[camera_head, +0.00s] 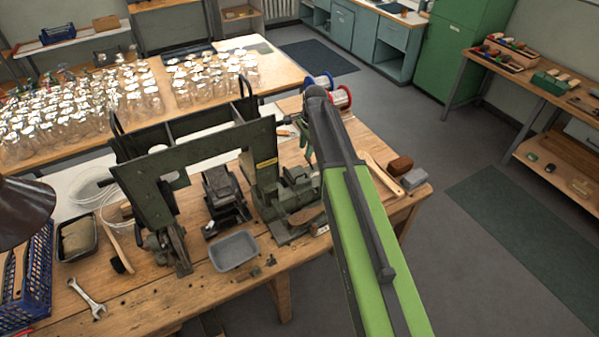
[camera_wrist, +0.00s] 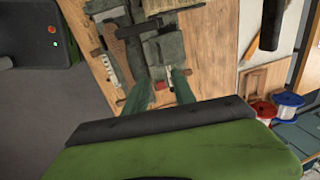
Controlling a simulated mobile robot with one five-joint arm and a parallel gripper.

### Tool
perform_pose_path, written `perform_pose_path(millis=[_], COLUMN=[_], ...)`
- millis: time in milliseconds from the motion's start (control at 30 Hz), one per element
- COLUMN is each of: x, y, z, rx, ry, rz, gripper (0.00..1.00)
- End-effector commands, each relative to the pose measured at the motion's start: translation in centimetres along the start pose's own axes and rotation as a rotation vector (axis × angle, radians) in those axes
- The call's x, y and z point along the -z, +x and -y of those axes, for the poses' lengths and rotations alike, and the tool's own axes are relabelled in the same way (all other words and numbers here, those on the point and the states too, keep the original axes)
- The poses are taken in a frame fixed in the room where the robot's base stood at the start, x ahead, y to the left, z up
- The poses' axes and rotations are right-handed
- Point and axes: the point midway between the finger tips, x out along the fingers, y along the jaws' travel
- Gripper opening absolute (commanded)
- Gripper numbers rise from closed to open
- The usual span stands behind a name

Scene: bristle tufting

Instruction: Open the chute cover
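The tufting machine (camera_head: 262,150), a dark green frame with black loop handles, stands on the wooden workbench (camera_head: 190,290). Its grey-green blocks and a dark bar (camera_wrist: 140,28) show in the wrist view. I cannot tell for sure which part is the chute cover. My gripper (camera_head: 306,145) is over the machine's right side, partly hidden by my green arm. In the wrist view two teal fingers of my gripper (camera_wrist: 161,85) stand apart with nothing held between them. They point toward the machine's blocks; whether they touch them is unclear.
A grey tray (camera_head: 234,251), a wrench (camera_head: 88,299) and a blue crate (camera_head: 30,280) lie at the bench's front and left. Red and blue spools (camera_wrist: 277,106) and a brown block (camera_head: 400,165) are to the right. Many glass jars (camera_head: 130,100) fill the table behind.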

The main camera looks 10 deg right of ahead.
Motion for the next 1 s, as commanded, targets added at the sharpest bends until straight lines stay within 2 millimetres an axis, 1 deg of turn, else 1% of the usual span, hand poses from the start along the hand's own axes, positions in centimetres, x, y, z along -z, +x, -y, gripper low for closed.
perform_pose_path(millis=[33,167,300,700,833,1000], x=[0.0,0.0,0.0,-0.1,-0.1,-0.2], y=[1.2,3.6,6.7,15.1,16.6,16.7], z=[-0.1,-0.1,-0.2,-0.1,-0.1,0.0], rx=[0.0,0.0,0.0,0.0,0.0,0.0], ry=[-0.001,-0.001,-0.002,-0.003,-0.003,-0.004], rz=[0.0,0.0,0.0,0.0,0.0,0.0], gripper=[0.32,0.32,0.32,0.32,0.32,0.32])
